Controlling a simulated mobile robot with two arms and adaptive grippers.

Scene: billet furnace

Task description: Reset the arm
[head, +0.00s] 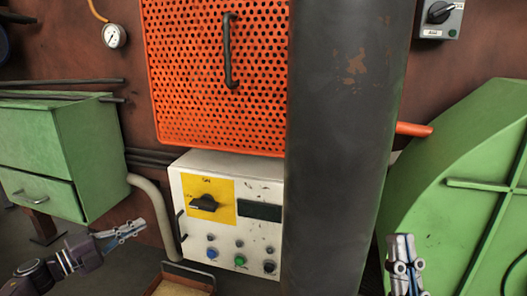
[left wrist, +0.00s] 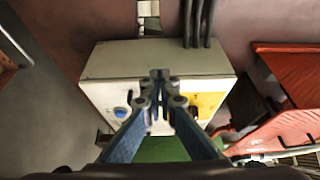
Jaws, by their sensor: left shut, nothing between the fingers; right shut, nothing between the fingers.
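My left gripper (head: 133,228) is at the lower left in the head view, left of the white control box (head: 227,225). It is shut and empty. In the left wrist view the left gripper (left wrist: 160,76) shows shut in front of the control box (left wrist: 110,62), with its fingertips together. Whether it touches the box cannot be told. My right gripper (head: 401,238) is at the lower right in the head view, shut with fingers pointing up, in front of the green housing (head: 450,160). It holds nothing.
A dark column (head: 345,130) stands between the grippers. An orange perforated guard (head: 190,75) with a handle is above the box. A green cabinet (head: 95,155) is at the left, with a curved grey pipe (head: 155,215) beside it. A tray (head: 188,277) is low in front.

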